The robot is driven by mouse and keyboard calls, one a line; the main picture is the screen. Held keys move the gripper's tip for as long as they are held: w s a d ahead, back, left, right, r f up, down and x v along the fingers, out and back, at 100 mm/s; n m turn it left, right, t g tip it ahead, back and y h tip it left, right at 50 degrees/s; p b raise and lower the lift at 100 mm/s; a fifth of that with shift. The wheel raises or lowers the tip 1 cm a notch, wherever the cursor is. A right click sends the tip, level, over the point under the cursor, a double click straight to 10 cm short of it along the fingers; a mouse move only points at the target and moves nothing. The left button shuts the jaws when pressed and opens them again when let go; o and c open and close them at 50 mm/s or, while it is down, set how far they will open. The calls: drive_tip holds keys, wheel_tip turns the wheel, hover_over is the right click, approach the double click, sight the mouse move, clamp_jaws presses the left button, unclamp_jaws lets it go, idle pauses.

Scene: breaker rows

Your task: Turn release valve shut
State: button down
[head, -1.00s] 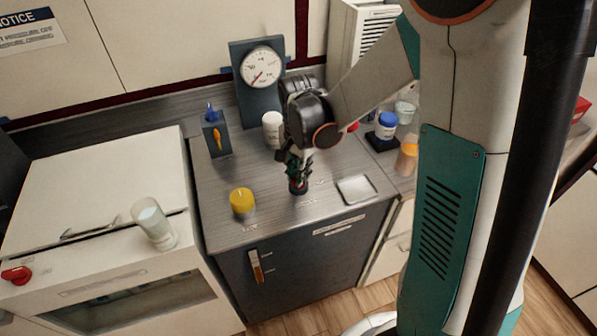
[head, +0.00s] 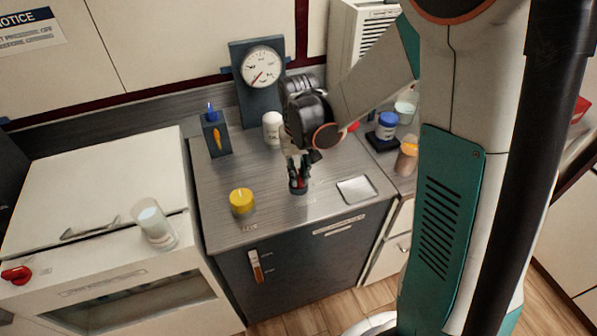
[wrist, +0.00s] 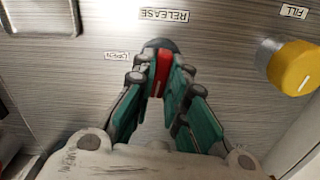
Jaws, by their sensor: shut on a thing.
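The release valve (wrist: 160,62) is a dark round knob with a red grip bar, beside a RELEASE label (wrist: 164,15) and a small OPEN label (wrist: 117,55) in the wrist view. My gripper (wrist: 157,85) is shut on the red bar, one teal-padded finger on each side. In the head view my gripper (head: 298,176) points down onto the valve (head: 298,188) on the metal worktop, and the fingers hide much of it. The red bar runs nearly up and down in the wrist view.
A yellow FILL knob (head: 242,201) stands left of the valve. A pressure gauge (head: 262,67) is behind. A white bottle (head: 272,127) and a metal tray (head: 356,189) are nearby. A glass (head: 153,224) stands on the cabinet at left.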

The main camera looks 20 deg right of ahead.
sight(298, 175)
drive_tip(key=shift+n, duration=0.8)
drive_tip(key=c, duration=1.6)
unclamp_jaws()
wheel_tip(298, 175, up, 12)
